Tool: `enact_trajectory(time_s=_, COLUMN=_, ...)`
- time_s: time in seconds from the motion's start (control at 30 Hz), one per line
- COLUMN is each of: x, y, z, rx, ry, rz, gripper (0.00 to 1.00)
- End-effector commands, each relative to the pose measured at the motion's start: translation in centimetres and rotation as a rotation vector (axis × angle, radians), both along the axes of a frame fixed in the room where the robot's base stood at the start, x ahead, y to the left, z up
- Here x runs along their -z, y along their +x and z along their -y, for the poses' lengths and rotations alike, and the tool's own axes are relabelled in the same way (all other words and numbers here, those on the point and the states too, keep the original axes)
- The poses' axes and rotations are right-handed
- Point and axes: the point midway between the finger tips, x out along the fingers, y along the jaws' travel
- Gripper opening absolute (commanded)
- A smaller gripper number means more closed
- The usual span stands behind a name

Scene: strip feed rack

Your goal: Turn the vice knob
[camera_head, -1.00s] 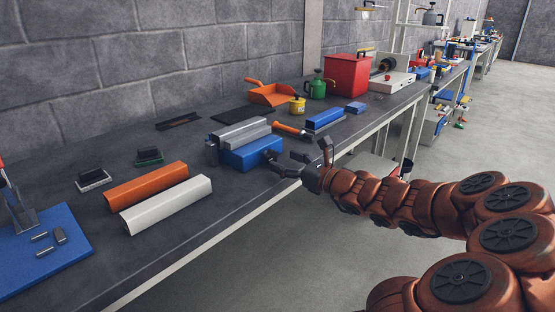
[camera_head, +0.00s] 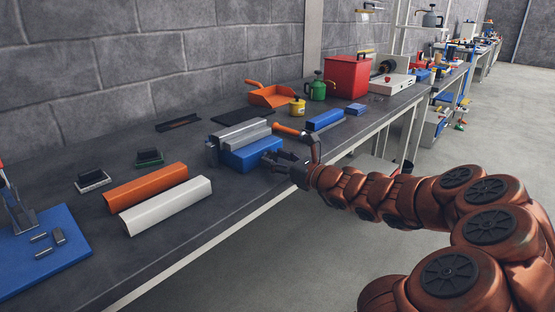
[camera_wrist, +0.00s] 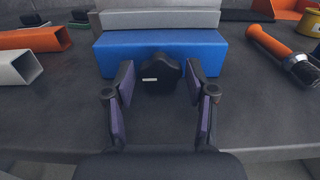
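The vice has a blue body (camera_head: 252,154) with grey jaws (camera_head: 240,132) behind it, on the dark workbench. Its black knob (camera_wrist: 160,74) sticks out of the blue front face, and the wrist view shows it face-on. In the head view the knob is largely hidden by my gripper (camera_head: 279,160). In the wrist view my gripper (camera_wrist: 160,88) is open, with one finger on each side of the knob. Gaps show between the fingers and the knob, so contact is not visible.
An orange bar (camera_head: 147,187) and a white bar (camera_head: 166,205) lie left of the vice. An orange-handled tool (camera_head: 288,130) and a blue bar (camera_head: 324,120) lie to its right. The bench's front edge (camera_head: 200,250) runs below my gripper.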

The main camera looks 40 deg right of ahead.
Motion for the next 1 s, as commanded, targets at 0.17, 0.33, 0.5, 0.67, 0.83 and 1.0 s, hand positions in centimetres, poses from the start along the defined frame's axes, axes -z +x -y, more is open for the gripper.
enact_trajectory(time_s=0.17, x=0.01, y=-0.01, z=0.01, rx=0.000, ry=0.000, rz=0.000, gripper=0.34)
enact_trajectory(time_s=0.33, x=0.01, y=-0.01, z=0.01, rx=0.000, ry=0.000, rz=0.000, gripper=0.16)
enact_trajectory(time_s=0.5, x=0.10, y=-0.01, z=-0.03, rx=-0.001, ry=-0.019, rz=0.005, gripper=0.12)
enact_trajectory(time_s=0.67, x=0.39, y=0.01, z=-0.06, rx=0.001, ry=-0.140, rz=0.036, gripper=0.12)
enact_trajectory(time_s=0.83, x=0.37, y=-0.03, z=-0.08, rx=0.002, ry=-0.302, rz=0.074, gripper=0.12)
enact_trajectory(time_s=1.0, x=0.20, y=-0.05, z=-0.15, rx=0.002, ry=-0.397, rz=0.091, gripper=0.12)
